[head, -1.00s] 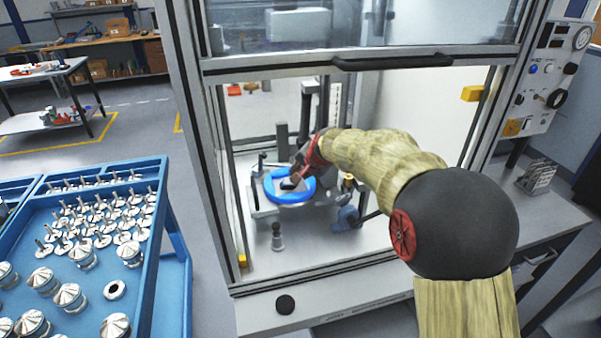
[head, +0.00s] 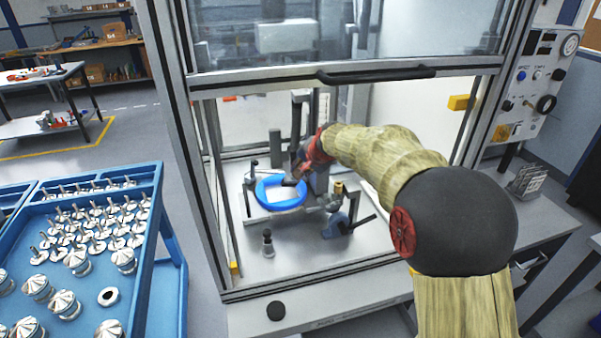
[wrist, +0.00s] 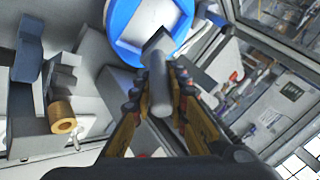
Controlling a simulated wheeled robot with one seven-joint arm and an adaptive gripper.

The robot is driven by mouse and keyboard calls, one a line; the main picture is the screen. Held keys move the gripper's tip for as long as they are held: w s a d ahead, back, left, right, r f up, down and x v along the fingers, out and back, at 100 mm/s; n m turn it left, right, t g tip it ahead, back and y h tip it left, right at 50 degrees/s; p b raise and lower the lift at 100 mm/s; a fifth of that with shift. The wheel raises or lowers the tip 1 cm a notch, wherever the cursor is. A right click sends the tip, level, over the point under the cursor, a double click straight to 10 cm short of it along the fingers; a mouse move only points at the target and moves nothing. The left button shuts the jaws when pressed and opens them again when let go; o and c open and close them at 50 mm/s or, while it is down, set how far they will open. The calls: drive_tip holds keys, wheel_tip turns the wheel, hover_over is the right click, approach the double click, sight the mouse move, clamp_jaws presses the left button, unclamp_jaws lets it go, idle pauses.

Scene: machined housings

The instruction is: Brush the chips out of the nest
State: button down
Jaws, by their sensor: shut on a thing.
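The nest is a blue ring (head: 262,200) with a pale, angular recess inside, on a fixture in the open-fronted machine. It also shows at the top of the wrist view (wrist: 122,22). My gripper (wrist: 158,90) is shut on the grey cylindrical handle of a brush (wrist: 157,70). The brush's flat, dark end reaches over the near part of the pale recess; whether it touches cannot be told. In the head view my gripper (head: 303,163) is at the ring's upper right. No chips can be made out.
A small dark post (head: 267,242) stands in front on the machine floor. The machine frame and raised door (head: 375,75) surround my arm. A blue cart (head: 150,250) with metal parts is at left.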

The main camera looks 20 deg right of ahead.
wheel_tip(320, 180, up, 4)
drive_tip(key=shift+r+p, duration=0.2)
drive_tip(key=shift+p, duration=1)
